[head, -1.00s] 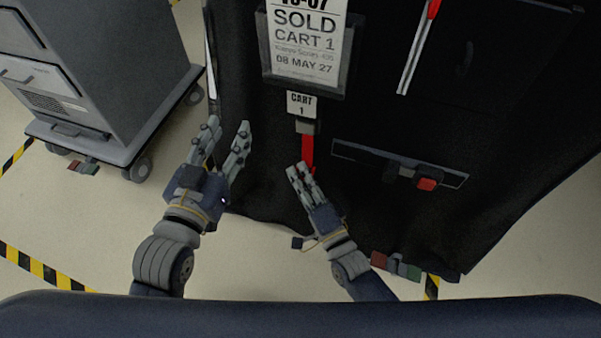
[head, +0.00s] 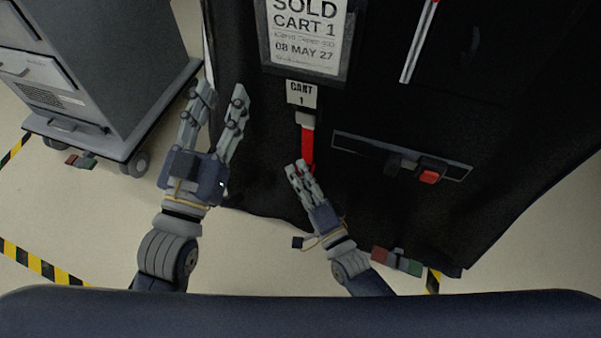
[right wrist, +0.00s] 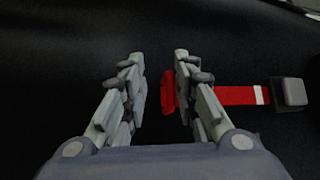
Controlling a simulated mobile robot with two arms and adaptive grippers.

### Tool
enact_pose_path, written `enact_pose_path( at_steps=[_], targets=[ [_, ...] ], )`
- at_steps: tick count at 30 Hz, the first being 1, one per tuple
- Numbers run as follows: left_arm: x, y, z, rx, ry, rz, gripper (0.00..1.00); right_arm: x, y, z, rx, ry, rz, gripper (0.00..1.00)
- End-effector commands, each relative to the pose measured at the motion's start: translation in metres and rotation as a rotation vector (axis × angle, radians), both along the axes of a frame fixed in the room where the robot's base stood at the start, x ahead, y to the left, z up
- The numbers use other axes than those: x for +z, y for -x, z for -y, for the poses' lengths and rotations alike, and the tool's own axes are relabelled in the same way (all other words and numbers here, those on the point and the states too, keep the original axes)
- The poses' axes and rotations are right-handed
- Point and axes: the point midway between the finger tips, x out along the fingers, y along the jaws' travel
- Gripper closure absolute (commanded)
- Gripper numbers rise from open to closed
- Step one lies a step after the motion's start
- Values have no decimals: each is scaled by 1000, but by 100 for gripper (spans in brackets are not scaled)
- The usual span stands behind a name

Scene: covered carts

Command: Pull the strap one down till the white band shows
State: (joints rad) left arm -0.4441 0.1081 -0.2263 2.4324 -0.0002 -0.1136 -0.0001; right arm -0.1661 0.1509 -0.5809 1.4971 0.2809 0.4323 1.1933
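My right gripper (head: 298,166) is at the strap's lower end. Its fingers (right wrist: 160,65) are apart; the strap's red end tab lies by the right finger, partly hidden, and contact is unclear. My left gripper (head: 222,90) is open and empty, left of the strap.
The black cover (head: 265,170) drapes the cart, with a "SOLD CART 1" sheet (head: 305,40) above. A slotted panel with a red button (head: 429,177) is to the right. A grey cabinet on wheels (head: 110,70) stands at left.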

Motion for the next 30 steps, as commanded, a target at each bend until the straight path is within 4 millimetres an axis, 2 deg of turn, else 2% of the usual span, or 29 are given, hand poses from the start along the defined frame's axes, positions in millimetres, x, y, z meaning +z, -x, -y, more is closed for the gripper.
enact_pose_path(
  at_steps=[8,11,22,30],
  targets=[
    [0,0,0,0,1,-1,60,2,4,3,-2,-4,6,73],
    [0,0,0,0,1,-1,60,0,16,9,-2,-3,6,73],
    [0,0,0,0,0,-1,60,-11,83,44,0,-1,2,73],
    [0,0,0,0,0,-1,60,-14,104,55,-1,-2,4,73]
  ],
)
